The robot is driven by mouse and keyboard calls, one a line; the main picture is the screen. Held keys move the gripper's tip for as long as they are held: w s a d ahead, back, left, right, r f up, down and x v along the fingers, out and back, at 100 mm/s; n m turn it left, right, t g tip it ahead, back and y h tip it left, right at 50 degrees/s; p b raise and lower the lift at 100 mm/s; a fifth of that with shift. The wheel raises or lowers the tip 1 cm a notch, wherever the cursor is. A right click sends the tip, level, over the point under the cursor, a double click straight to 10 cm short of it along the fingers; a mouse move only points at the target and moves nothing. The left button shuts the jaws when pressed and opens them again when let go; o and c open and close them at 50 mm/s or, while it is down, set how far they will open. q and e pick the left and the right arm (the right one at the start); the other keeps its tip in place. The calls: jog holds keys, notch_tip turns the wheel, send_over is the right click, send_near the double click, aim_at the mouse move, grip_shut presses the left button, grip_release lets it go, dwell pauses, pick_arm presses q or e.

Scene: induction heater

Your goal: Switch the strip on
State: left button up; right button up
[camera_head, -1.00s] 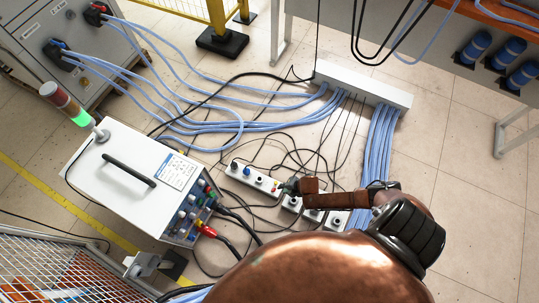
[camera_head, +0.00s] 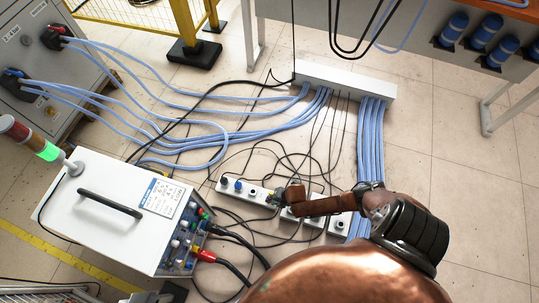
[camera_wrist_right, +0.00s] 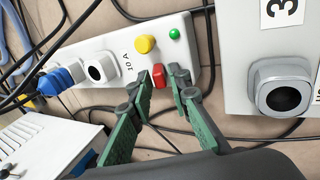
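The white power strip (camera_head: 240,190) lies on the floor, to the right of the white heater box. In the right wrist view the strip (camera_wrist_right: 112,62) carries a blue plug, a round socket (camera_wrist_right: 98,68), a yellow knob (camera_wrist_right: 145,44), a small green light (camera_wrist_right: 174,34) and a red switch (camera_wrist_right: 158,76). My right gripper (camera_head: 277,198) is at the strip's right end. In the wrist view its green fingers (camera_wrist_right: 161,78) are apart, with the red switch between their tips. I cannot tell whether they touch it or whether the green light is lit. My left gripper is not in view.
More white socket blocks (camera_head: 315,208) lie right of the strip; a grey one (camera_wrist_right: 285,75) is close beside the gripper. Loose black cables (camera_head: 290,155) surround them. The white heater box (camera_head: 115,210) stands left. A white cable duct (camera_head: 345,82) is behind.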

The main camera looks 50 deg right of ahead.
jog(key=shift+c, duration=0.2)
grip_shut()
